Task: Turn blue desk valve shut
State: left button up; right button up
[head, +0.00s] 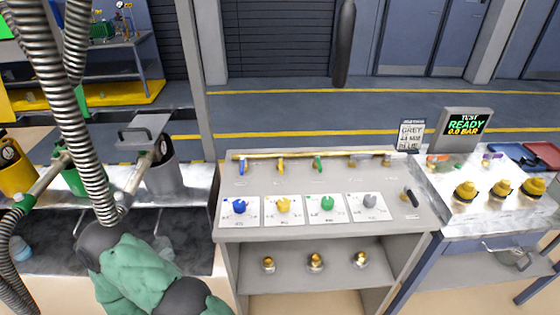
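A brass pipe (335,154) runs along the back of the grey desk (300,180), with small coloured handles on it. The blue handle (241,167) is at the left end and appears to stand across the pipe; it is too small to tell its exact setting. A larger blue knobbed part (239,206) sits on the leftmost white card in front of it. No gripper fingers show. My other arm does not show.
Yellow (283,205), green (327,203) and grey (370,200) parts sit on the other cards. Ribbed hoses (60,90) hang at left before grey, green and yellow canisters. Brass fittings stand on the lower shelf.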

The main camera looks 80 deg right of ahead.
aim_at(243, 159)
jog(key=i+z, duration=0.1)
jog(key=z, duration=2.25)
